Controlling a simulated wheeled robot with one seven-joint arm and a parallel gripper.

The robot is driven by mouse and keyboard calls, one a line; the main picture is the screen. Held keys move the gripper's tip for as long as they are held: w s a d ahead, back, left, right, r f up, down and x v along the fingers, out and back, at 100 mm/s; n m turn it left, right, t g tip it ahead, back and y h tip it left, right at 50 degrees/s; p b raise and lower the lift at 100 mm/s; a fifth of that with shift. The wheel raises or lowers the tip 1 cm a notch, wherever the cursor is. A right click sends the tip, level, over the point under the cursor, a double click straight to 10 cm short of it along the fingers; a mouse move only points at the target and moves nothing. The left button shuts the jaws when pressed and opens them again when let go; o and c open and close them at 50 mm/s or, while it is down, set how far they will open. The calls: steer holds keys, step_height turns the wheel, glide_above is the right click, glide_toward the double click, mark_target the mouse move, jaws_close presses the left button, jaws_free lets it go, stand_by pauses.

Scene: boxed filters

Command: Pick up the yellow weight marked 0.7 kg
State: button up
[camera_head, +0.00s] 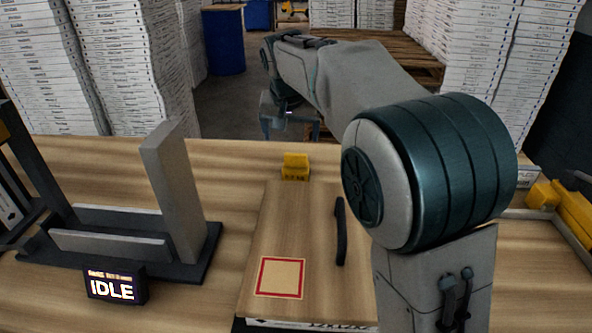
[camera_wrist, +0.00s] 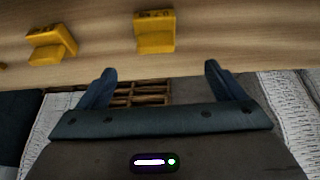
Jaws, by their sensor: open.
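A yellow weight (camera_head: 295,168) stands on the table just behind the wooden board in the head view. In the head view my gripper (camera_head: 289,122) is past the table's far edge.
A wooden board (camera_head: 300,215) with a red-outlined square and a dark handle lies in front. A grey fixture (camera_head: 175,190) with an IDLE display (camera_head: 114,285) stands left. A tray with yellow pieces (camera_head: 572,215) is at the right. Stacked white boxes (camera_head: 85,60) stand behind.

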mark_target(295, 155)
steer(key=x, duration=0.7)
steer(key=shift+w+f, duration=0.15)
steer(key=shift+f, duration=0.2)
steer(key=x, duration=0.5)
steer(key=shift+w+d+b, duration=0.25)
steer(key=shift+d+b, duration=0.05)
steer(key=shift+d, duration=0.05)
steer(key=shift+r, duration=0.1)
steer(key=c, duration=1.6)
